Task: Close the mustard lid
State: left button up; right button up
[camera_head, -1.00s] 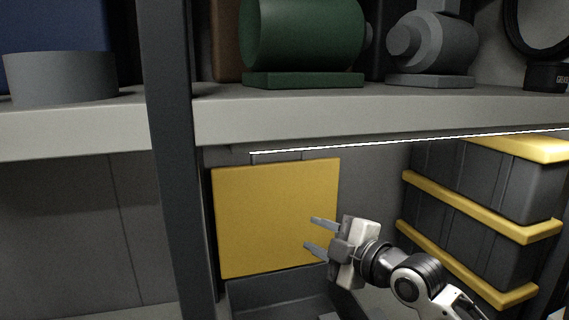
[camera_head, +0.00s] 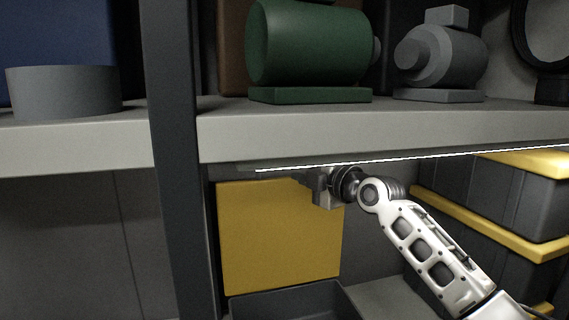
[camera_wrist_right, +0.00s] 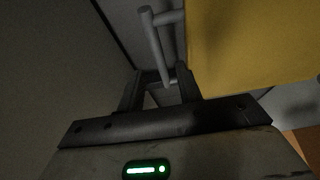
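The mustard lid (camera_head: 278,240) is a flat yellow panel standing upright above a dark grey box (camera_head: 290,302) under the shelf. My right gripper (camera_head: 303,179) is at the lid's top right corner, just below the shelf edge, pointing left. In the right wrist view the lid (camera_wrist_right: 255,40) fills the upper right, beside the fingers. The fingers (camera_wrist_right: 160,90) stand apart, with a thin grey bar (camera_wrist_right: 153,45) extending between or just beyond them; I cannot tell whether they touch it. My left gripper is not in view.
The grey shelf (camera_head: 400,135) is close above my right gripper. A dark upright post (camera_head: 172,180) stands left of the lid. Dark bins with yellow rims (camera_head: 500,225) are at the right. A green motor (camera_head: 310,45) and a grey motor (camera_head: 440,55) stand on the shelf.

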aim_at(287, 162)
jog(key=x, duration=0.4)
jog(key=shift+b, duration=0.4)
jog(key=shift+x, duration=0.8)
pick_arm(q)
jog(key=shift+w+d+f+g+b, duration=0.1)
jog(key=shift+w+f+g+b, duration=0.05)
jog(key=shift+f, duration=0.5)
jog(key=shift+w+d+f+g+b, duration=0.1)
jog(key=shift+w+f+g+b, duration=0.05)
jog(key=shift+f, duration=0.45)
pick_arm(e)
jog(key=shift+w+a, duration=0.15)
jog(key=shift+w, duration=0.05)
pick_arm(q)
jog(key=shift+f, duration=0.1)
pick_arm(e)
grip_shut()
